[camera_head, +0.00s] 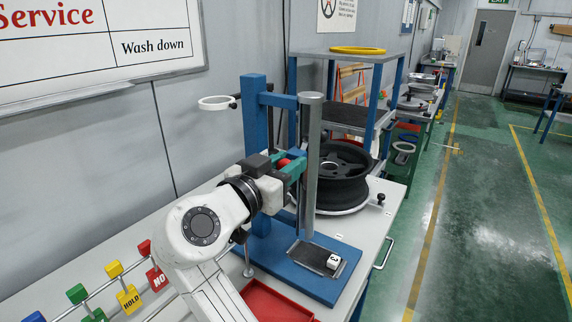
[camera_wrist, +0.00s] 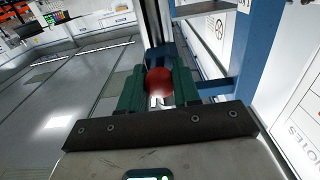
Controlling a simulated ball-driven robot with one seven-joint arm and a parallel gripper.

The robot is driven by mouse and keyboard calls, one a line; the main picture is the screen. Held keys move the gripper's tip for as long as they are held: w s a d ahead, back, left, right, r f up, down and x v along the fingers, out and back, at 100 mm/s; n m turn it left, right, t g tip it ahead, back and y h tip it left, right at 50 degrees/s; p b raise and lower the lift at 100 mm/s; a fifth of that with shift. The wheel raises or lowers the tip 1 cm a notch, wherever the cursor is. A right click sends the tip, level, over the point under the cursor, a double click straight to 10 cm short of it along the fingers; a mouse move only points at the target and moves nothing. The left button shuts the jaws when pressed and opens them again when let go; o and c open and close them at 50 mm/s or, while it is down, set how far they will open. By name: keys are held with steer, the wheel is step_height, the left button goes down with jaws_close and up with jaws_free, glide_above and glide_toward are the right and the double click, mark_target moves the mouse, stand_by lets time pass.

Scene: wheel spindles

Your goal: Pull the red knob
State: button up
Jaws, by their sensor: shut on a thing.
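The red knob (camera_wrist: 159,81) sits between the two green fingers of my gripper (camera_wrist: 158,88) in the wrist view, and the fingers are shut on it. In the head view a small part of the red knob (camera_head: 284,162) shows beside my gripper (camera_head: 292,168), at the blue stand (camera_head: 257,130) with a grey vertical column (camera_head: 311,150). My gripper and wrist hide most of the knob and whatever it is fixed to.
A black wheel (camera_head: 342,180) lies behind the column on the white bench (camera_head: 388,216). A small white block (camera_head: 333,262) is on the stand's blue base (camera_head: 325,288). A red tray (camera_head: 275,303) and coloured tags (camera_head: 130,298) are in front. A shelf with a yellow ring (camera_head: 357,50) stands behind.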

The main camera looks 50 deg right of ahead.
jaws_close()
steer(key=shift+a+b, duration=0.7)
steer(key=shift+a, duration=0.25)
steer(key=o, duration=0.7)
jaws_free()
steer(key=shift+o, duration=0.2)
